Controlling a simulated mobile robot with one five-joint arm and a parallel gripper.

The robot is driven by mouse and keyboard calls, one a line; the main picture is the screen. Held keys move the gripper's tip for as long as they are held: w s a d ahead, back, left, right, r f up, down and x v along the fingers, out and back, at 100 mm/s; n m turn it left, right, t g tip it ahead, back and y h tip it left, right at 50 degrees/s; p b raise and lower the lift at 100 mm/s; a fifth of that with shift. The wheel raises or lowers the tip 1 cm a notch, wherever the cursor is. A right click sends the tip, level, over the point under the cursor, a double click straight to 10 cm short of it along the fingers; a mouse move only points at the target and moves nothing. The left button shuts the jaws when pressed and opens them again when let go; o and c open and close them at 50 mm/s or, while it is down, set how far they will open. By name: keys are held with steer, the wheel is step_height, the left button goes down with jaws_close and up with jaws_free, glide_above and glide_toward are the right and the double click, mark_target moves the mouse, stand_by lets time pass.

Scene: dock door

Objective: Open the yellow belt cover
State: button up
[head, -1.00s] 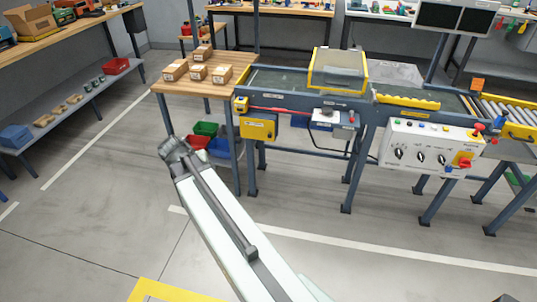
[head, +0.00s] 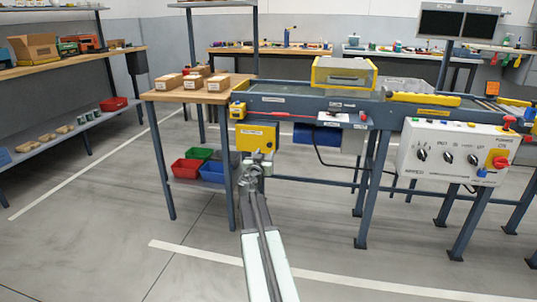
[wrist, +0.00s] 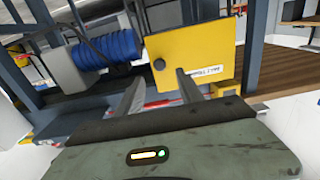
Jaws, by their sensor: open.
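A yellow panel (head: 257,137) with a small label and a dark knob hangs under the left end of the conveyor; I take it for the belt cover. It looks closed. In the wrist view the yellow panel (wrist: 195,50) is just ahead, with its black round knob (wrist: 159,64) near the left edge. My gripper (wrist: 158,90) is open and empty, its two fingers pointing at the panel on either side of the knob's line. In the head view my gripper (head: 249,173) appears just below the panel; contact does not show.
A blue ribbed motor (wrist: 108,48) is left of the panel in the wrist view. A wooden table (head: 180,96) with boxes stands left of the conveyor, with coloured bins below. A control box (head: 455,152) is at the right. The floor in front is clear.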

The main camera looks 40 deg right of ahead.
mark_target(269, 145)
steer(key=x, duration=0.7)
steer(key=shift+w+d, duration=0.25)
steer(key=shift+d, duration=0.1)
steer(key=c, duration=0.9)
jaws_close()
steer(key=shift+a, duration=0.1)
